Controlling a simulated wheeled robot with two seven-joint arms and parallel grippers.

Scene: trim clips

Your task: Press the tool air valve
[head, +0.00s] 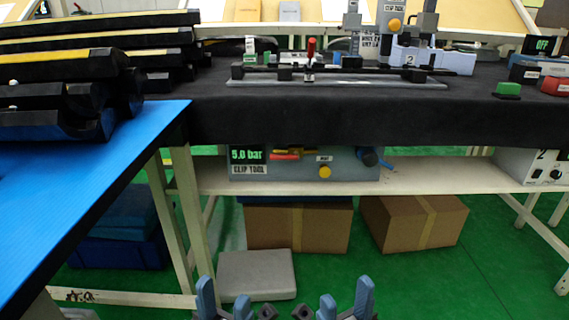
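A grey clip tool air unit (300,170) sits on the shelf under the black-covered bench. Its display reads 5.0 bar, above a CLIP TOOL label. A round yellow button (324,172) is on its front, under a small label too small to read surely. I cannot tell which of these is the valve. My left gripper (225,293) and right gripper (345,293) are at the bottom edge, low in front of the bench and apart from the unit. Both have spread fingers and look empty.
The black-covered bench top (330,115) overhangs the unit. A blue table (80,190) with stacked black trim parts fills the left. Cardboard boxes (298,228) and a grey case (256,272) stand on the green floor below. A white control box (535,168) is at right.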

